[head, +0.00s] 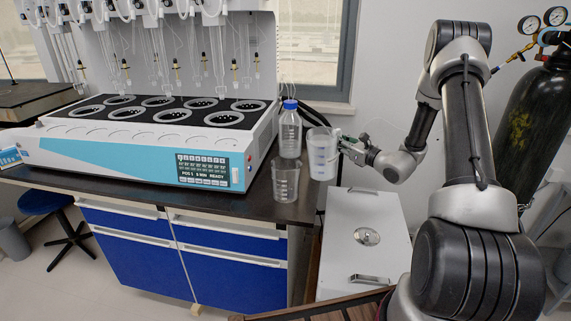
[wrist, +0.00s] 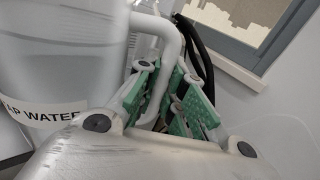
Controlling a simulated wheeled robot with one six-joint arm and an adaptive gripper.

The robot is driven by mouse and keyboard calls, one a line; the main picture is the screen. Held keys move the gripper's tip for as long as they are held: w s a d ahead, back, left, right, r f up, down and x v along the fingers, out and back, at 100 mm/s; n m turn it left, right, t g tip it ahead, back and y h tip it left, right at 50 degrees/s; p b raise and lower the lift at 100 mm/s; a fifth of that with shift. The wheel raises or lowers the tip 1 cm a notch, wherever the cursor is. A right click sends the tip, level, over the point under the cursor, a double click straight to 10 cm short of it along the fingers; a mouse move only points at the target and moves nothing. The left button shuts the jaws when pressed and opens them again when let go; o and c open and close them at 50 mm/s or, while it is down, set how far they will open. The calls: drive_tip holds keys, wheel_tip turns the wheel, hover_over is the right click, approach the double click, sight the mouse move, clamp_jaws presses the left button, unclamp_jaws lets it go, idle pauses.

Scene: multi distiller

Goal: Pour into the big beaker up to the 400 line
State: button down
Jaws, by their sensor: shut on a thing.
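A clear glass beaker (head: 286,182) stands upright at the right front corner of the dark bench. It looks empty, and its marks are too small to read. My gripper (head: 349,146) is shut on the handle of a translucent white pitcher (head: 321,158). The pitcher is held roughly upright, above and right of the beaker in the head view. In the wrist view the pitcher (wrist: 60,62) carries a partly visible label ending in "AP WATER". The green finger pads of my gripper (wrist: 165,105) are around its handle. The level inside the pitcher is unclear.
A clear bottle with a blue cap (head: 290,130) stands behind the beaker, close to the pitcher. The large distiller (head: 140,155) fills the bench to the left. A white lidded cabinet (head: 366,225) stands below right, and a dark gas cylinder (head: 525,125) is at far right.

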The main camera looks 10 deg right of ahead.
sight(334, 131)
drive_tip(key=shift+s+a+r+n, duration=0.15)
drive_tip(key=shift+a+r+n, duration=0.15)
drive_tip(key=shift+r+n, duration=0.3)
drive_tip(key=shift+s+a+r+n, duration=0.15)
drive_tip(key=shift+a+r+n, duration=0.1)
drive_tip(key=shift+r+n, duration=0.3)
drive_tip(key=shift+a+r, duration=0.1)
drive_tip(key=shift+r, duration=0.05)
drive_tip(key=shift+s+a+r+n+p, duration=0.3)
drive_tip(key=shift+s+a+r+n, duration=0.15)
drive_tip(key=shift+a+r+n, duration=0.55)
drive_tip(key=shift+s+r+n, duration=0.1)
drive_tip(key=shift+r+n, duration=0.05)
drive_tip(key=shift+n, duration=0.3)
drive_tip(key=shift+s+a+r+n+p, duration=0.3)
drive_tip(key=shift+a+r+n+p, duration=0.35)
drive_tip(key=shift+r, duration=0.25)
idle(0.5)
drive_tip(key=shift+s+a+r+n+p, duration=0.2)
drive_tip(key=shift+a+r+n, duration=0.15)
drive_tip(key=shift+r, duration=0.25)
drive_tip(key=shift+s+a+r+n+p, duration=0.1)
drive_tip(key=shift+a+r+n+p, duration=0.1)
drive_tip(key=shift+r+n, duration=0.3)
idle(1.7)
drive_tip(key=shift+a+r, duration=0.15)
idle(0.9)
